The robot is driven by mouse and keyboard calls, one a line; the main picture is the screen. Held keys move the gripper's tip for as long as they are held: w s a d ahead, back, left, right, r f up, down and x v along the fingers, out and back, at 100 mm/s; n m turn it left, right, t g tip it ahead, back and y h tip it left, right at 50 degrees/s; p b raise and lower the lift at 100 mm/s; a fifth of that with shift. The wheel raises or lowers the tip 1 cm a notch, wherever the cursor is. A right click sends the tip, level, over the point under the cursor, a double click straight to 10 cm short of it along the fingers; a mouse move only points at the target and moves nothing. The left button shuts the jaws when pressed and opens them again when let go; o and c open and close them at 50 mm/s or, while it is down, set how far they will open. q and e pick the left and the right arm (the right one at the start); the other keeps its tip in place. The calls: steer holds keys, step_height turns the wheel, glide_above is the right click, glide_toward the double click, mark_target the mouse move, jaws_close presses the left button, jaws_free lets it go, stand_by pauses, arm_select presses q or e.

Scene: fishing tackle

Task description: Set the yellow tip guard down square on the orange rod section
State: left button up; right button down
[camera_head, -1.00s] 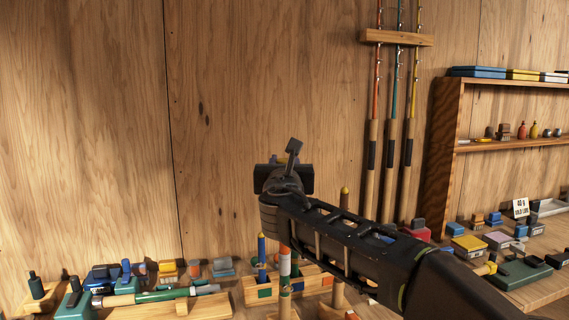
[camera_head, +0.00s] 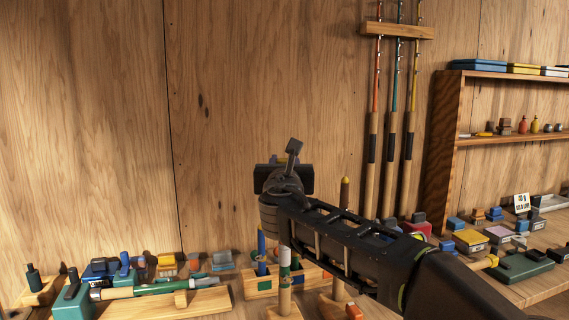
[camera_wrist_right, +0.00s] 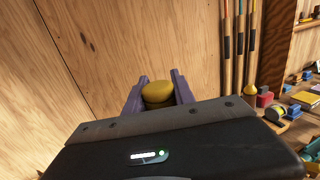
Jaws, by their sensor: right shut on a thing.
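My right gripper (camera_head: 290,158) is raised in front of the plywood wall in the head view, its jaws tipped upward. In the right wrist view its two purple-grey fingers are shut on the yellow tip guard (camera_wrist_right: 157,92), which is clear of any surface. An upright rod section (camera_head: 285,262) stands below the gripper, with a wooden lower part and a white band. Its upper part looks green now, so I cannot confirm it is the orange one. The guard and the rod section are apart. My left gripper does not show.
A wooden caddy (camera_head: 258,286) stands behind the rod section. Another upright rod (camera_head: 344,195) is partly behind my right arm. A green rod on a wooden cradle (camera_head: 205,302) lies at left. Tackle boxes (camera_head: 470,240) crowd the right, beside a shelf (camera_head: 447,150).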

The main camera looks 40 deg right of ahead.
steer(key=shift+f+b, duration=0.6)
steer(key=shift+f, duration=0.1)
steer(key=c, duration=1)
jaws_free()
steer(key=shift+o, duration=0.2)
steer(key=b+v, duration=0.1)
steer(key=v, duration=0.6)
steer(key=shift+s+a, duration=0.3)
steer(key=shift+s, duration=0.05)
